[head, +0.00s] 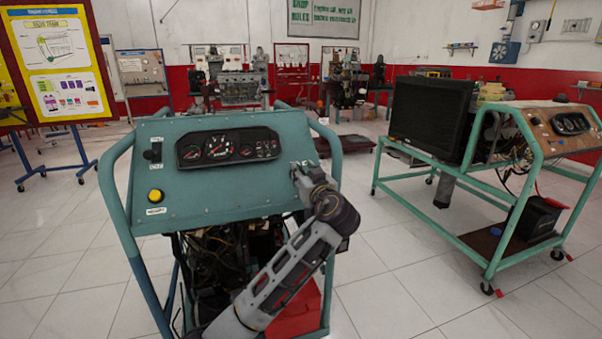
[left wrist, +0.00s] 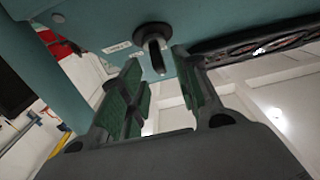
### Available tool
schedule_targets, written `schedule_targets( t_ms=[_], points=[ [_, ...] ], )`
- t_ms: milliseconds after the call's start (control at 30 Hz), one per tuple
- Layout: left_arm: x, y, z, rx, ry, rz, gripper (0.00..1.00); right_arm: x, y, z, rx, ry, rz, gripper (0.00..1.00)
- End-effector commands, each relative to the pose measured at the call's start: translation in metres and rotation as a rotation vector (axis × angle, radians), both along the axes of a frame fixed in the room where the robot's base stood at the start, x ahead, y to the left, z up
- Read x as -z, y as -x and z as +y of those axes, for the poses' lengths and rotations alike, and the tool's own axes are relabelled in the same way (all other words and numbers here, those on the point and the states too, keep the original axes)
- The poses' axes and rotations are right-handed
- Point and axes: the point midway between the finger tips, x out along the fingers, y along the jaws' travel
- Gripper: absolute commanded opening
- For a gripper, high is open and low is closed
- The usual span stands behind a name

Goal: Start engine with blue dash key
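A blue-green engine trainer panel (head: 225,188) carries a black gauge cluster (head: 228,146) and a yellow button (head: 155,195). My left gripper (head: 303,178) is at the right side of this panel, to the right of the gauges. In the left wrist view, a dark ignition key (left wrist: 157,58) sticks out of a round black base on the panel. The green-padded fingers of the left gripper (left wrist: 160,90) are apart, one on each side of the key's line, and hold nothing. The gripper hides the key in the head view. My right gripper is not in view.
A second engine trainer (head: 480,135) with a black radiator and a wooden dash stands to the right. Tubular handles (head: 118,190) flank the near panel. A yellow poster board (head: 60,65) is at the left. Tiled floor between the trainers is clear.

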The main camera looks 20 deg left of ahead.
Motion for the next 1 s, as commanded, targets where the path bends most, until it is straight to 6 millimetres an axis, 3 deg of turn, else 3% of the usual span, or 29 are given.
schedule_targets(
  t_ms=[300, 633, 900, 1000],
  points=[
    [0.001, -0.02, 0.014, 0.0, -0.001, 0.001, 0.32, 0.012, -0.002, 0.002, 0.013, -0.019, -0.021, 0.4],
    [0.0, -0.022, 0.015, 0.0, 0.0, 0.0, 0.32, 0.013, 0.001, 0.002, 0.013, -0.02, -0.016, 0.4],
    [0.0, -0.022, 0.015, 0.0, 0.0, 0.0, 0.0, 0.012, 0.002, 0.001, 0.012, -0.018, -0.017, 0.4],
    [0.0, -0.021, 0.015, 0.0, 0.0, 0.0, 0.0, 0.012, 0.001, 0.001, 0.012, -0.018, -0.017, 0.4]
  ],
)
